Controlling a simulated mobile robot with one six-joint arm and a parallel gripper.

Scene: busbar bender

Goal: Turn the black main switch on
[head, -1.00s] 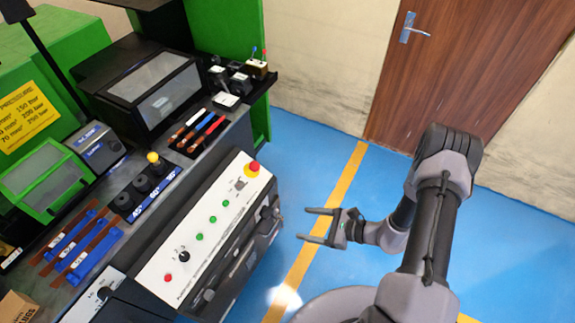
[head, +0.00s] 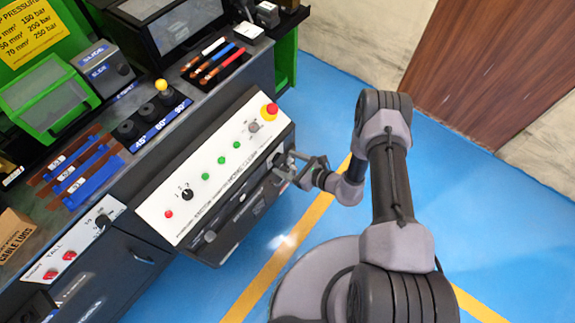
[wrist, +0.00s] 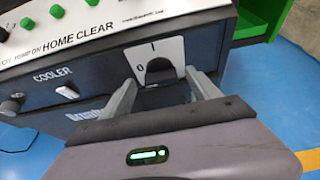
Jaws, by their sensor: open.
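The black main switch (wrist: 158,71) sits on a white plate (wrist: 173,54) marked 0 and I, in the wrist view. It is on the dark front face of the machine, below the white control panel. I cannot tell which mark its handle points to. My gripper (wrist: 160,82) is open, with one finger on each side of the switch in the picture; contact cannot be told. In the head view my gripper (head: 283,164) is at the right end of the console's front, and the switch there is mostly hidden by the fingers.
The white control panel (head: 208,170) has green buttons and a red emergency stop (head: 269,110) above my gripper. Blue floor with a yellow line (head: 265,286) is open to the right.

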